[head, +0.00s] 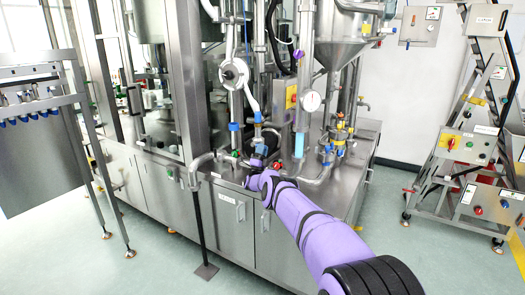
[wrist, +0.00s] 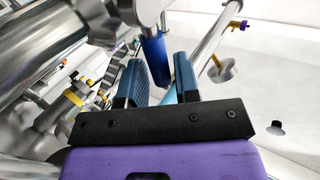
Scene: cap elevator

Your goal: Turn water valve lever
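A blue sleeve-like handle (wrist: 153,48), probably the water valve lever, hangs from a metal part at the top middle of the wrist view. It appears just beyond my gripper (wrist: 159,70), roughly in line with the gap between the blue fingers. The fingers are apart, and nothing is clearly clamped between them. In the head view my gripper (head: 260,150) is small and partly hidden among the pipes above the machine's steel top. A small blue handle (head: 258,117) shows just above it there. I cannot tell whether the fingers touch the handle.
Steel pipes stand close around my gripper, with a pressure gauge (head: 311,101) and a light-blue pipe section (head: 299,145) to its right. A blue-handled valve cluster (head: 333,143) stands farther right. A steel cabinet (head: 228,212) is below.

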